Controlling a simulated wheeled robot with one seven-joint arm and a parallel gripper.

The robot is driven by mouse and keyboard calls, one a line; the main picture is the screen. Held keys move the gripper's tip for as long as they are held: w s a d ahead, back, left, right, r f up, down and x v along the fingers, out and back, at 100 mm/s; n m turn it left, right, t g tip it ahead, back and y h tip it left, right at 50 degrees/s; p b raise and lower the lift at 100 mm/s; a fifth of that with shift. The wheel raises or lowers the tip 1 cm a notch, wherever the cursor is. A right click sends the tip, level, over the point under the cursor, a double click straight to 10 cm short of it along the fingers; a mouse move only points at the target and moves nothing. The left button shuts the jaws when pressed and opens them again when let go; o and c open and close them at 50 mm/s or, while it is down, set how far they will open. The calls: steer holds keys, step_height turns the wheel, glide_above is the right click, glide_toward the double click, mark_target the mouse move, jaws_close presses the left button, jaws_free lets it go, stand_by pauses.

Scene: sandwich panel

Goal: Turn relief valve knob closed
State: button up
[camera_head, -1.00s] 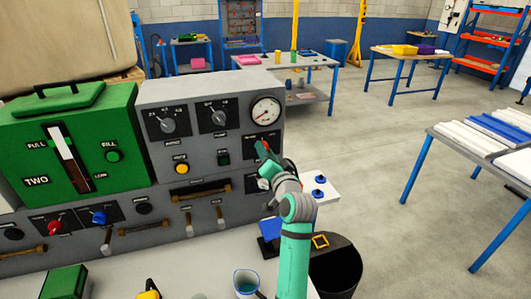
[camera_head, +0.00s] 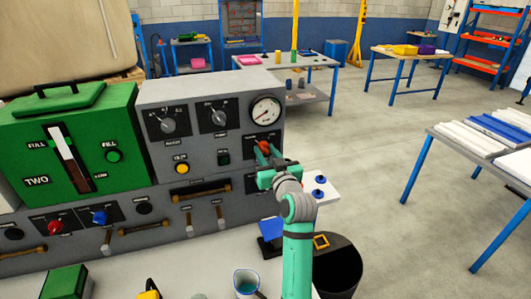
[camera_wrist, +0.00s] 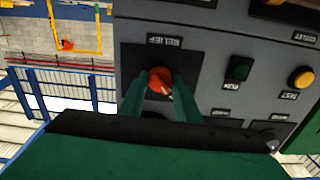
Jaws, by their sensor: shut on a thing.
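The relief valve knob (camera_wrist: 160,79) is orange-red, on a black plate under the label RELIEF in the wrist view. In the head view the knob (camera_head: 264,147) shows on the right end of the grey panel, below the round gauge. My gripper (camera_wrist: 161,88) is shut on the knob, with one green finger on each side of it. In the head view my gripper (camera_head: 272,160) is at the panel face, and it hides part of the plate. A white mark on the knob points down and to the right in the wrist view.
The grey panel (camera_head: 213,97) carries a pressure gauge (camera_head: 266,111), a yellow button (camera_head: 181,168), a green button (camera_head: 223,158) and several handles. A green box (camera_head: 110,110) stands at its left. A black bucket (camera_head: 338,265) is below my arm.

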steer(key=shift+d+r+n, duration=0.1)
steer(key=shift+r+n, duration=0.1)
steer(key=shift+n, duration=0.1)
steer(key=o, duration=1.1)
steer(key=shift+f, duration=0.1)
steer(key=shift+c, duration=0.2)
steer(key=v, duration=1)
steer(key=shift+s, duration=0.4)
steer(key=shift+w, duration=0.1)
